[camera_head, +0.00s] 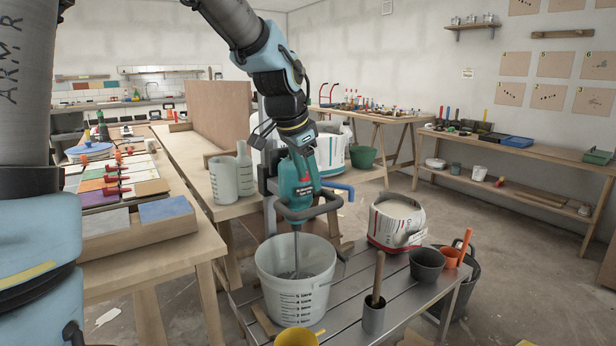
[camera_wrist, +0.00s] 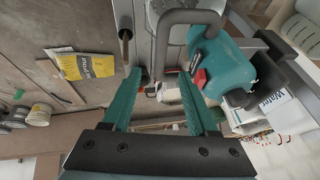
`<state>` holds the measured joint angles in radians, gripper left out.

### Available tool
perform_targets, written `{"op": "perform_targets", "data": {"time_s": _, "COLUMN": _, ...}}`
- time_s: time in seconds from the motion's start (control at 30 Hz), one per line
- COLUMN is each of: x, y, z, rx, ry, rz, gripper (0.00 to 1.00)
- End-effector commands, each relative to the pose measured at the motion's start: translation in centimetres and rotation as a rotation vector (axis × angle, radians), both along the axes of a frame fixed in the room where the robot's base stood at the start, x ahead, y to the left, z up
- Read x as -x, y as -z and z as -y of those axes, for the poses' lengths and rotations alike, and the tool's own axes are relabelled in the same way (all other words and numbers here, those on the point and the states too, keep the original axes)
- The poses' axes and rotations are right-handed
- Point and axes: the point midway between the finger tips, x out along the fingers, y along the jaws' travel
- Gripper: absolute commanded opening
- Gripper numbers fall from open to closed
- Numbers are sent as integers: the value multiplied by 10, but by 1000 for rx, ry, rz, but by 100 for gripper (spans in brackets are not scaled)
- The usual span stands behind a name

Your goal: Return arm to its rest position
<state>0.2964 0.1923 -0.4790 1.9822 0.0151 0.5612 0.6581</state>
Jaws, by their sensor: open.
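My arm comes down from the top of the head view, bent at a blue joint. Its end, my gripper (camera_head: 296,138), is just above or in front of the teal mixer (camera_head: 297,182); the head view does not show the gap clearly. In the wrist view, the two teal fingers of my gripper (camera_wrist: 160,74) stand wide apart with nothing clasped between them. The mixer (camera_wrist: 226,66) and its grey handle (camera_wrist: 190,17) show beyond the fingertips. The mixer hangs upright, its rod reaching into a white bucket (camera_head: 272,290).
A wooden table (camera_head: 110,262) with tile stacks is at left. Floor at right is clear.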

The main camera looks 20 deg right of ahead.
Motion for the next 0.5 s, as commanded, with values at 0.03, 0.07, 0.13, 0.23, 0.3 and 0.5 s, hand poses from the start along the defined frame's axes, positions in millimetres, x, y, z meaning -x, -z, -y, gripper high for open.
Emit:
{"op": "perform_targets", "data": {"time_s": 0.03, "x": 0, "y": 0, "z": 0, "rx": 0, "ry": 0, "rz": 0, "gripper": 59}}
{"op": "perform_targets", "data": {"time_s": 0.07, "x": 0, "y": 0, "z": 0, "rx": 0, "ry": 0, "rz": 0, "gripper": 59}}
{"op": "perform_targets", "data": {"time_s": 0.13, "x": 0, "y": 0, "z": 0, "rx": 0, "ry": 0, "rz": 0, "gripper": 59}}
{"op": "perform_targets", "data": {"time_s": 0.23, "x": -1, "y": 1, "z": -2, "rx": -1, "ry": -8, "rz": -2, "gripper": 59}}
{"op": "perform_targets", "data": {"time_s": 0.3, "x": -3, "y": 4, "z": -14, "rx": -7, "ry": -44, "rz": -13, "gripper": 59}}
{"op": "perform_targets", "data": {"time_s": 0.5, "x": -10, "y": 30, "z": -114, "rx": -40, "ry": -384, "rz": -107, "gripper": 59}}
